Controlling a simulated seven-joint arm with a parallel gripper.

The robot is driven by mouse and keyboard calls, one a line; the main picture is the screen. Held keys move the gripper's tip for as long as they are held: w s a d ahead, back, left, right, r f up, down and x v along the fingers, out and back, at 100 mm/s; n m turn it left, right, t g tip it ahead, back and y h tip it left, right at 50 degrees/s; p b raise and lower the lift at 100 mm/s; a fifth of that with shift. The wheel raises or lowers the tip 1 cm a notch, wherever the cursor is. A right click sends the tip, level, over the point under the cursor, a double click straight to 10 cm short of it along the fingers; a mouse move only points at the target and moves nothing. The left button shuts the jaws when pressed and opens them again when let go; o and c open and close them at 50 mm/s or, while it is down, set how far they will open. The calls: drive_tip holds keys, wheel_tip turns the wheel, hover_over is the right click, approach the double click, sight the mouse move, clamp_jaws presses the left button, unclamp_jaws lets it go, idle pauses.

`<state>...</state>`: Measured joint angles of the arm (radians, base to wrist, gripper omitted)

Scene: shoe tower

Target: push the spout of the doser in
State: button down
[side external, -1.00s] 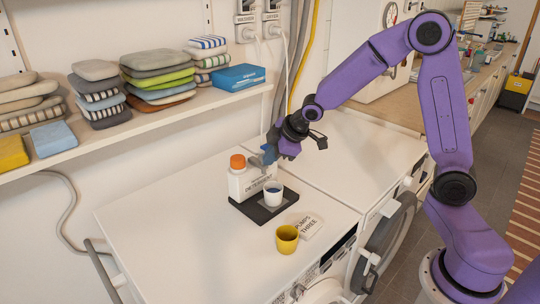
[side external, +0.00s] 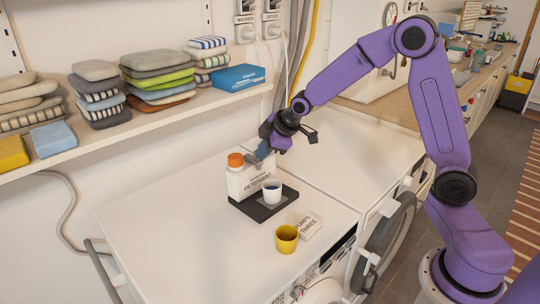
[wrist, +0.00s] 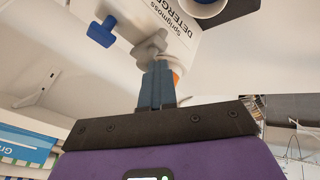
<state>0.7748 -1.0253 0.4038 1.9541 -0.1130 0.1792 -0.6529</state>
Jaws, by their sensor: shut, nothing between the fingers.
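The doser is a white detergent bottle (side external: 240,183) with an orange cap (side external: 235,160), standing upright on a black tray (side external: 256,212). In the wrist view its labelled face (wrist: 172,18) shows at the top. A grey knob-like part (wrist: 150,46), perhaps the spout, and a blue part (wrist: 102,32) stick out near it. My gripper (side external: 261,154) is at the bottle's upper right, beside the cap. In the wrist view its shut, empty fingertips (wrist: 157,68) meet or overlap the grey part; I cannot tell whether they touch. A white cup (side external: 272,194) with blue contents stands before the bottle.
A yellow cup (side external: 286,242) and a card reading "PUMPS THREE" (side external: 309,225) lie nearer the front of the washer top. The top is clear left of the tray. A shelf (side external: 150,118) with folded cloths and a blue box (side external: 239,78) runs along the wall.

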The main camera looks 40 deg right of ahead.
drive_tip(key=shift+s+d+f, duration=0.15)
drive_tip(key=shift+d+f, duration=0.05)
drive_tip(key=shift+f, duration=0.15)
drive_tip(key=s+a+r, duration=0.1)
drive_tip(key=s+r, duration=0.8)
drive_tip(key=s+a+f+g, duration=0.1)
drive_tip(key=s+f+g, duration=0.1)
drive_tip(key=s, duration=1.2)
drive_tip(key=s+a+f+n+g+h, duration=0.1)
drive_tip(key=s+a+f+g, duration=0.1)
drive_tip(key=s, duration=1.2)
drive_tip(key=f+g, duration=0.1)
drive_tip(key=g, duration=0.1)
drive_tip(key=shift+s+f+g, duration=0.2)
drive_tip(key=shift+g, duration=0.1)
